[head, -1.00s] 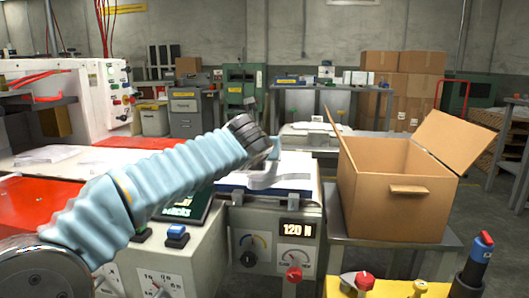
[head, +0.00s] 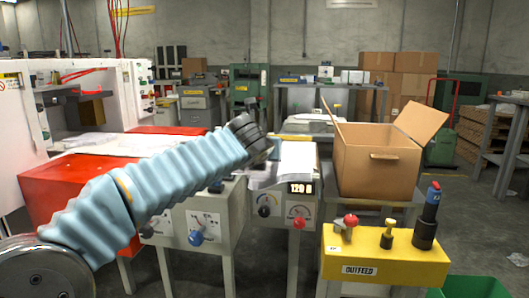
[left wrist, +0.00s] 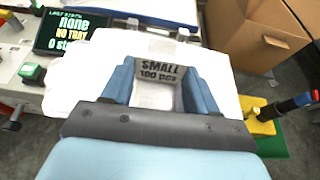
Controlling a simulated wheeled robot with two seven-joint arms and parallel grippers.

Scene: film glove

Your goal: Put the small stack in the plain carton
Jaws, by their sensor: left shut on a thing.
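The small stack (left wrist: 100,75) is a pad of white sheets with a grey band that reads "SMALL 100 pcs". My left gripper (left wrist: 160,85) is shut on it, with a blue finger on each side of the band. In the head view the left gripper (head: 268,148) reaches in front of the machine with the "120" display, and the white stack (head: 295,165) shows beyond it, partly hidden. The plain carton (head: 375,165) stands open on a grey stand to the right of the gripper, apart from the stack. It also shows in the left wrist view (left wrist: 245,38). My right gripper is out of view.
A yellow outfeed box (head: 385,262) with upright knobs and a dark post stands in front of the carton's stand. A green bin (head: 480,288) is at the lower right. Red-topped machinery (head: 65,185) fills the left. Open floor lies right of the carton.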

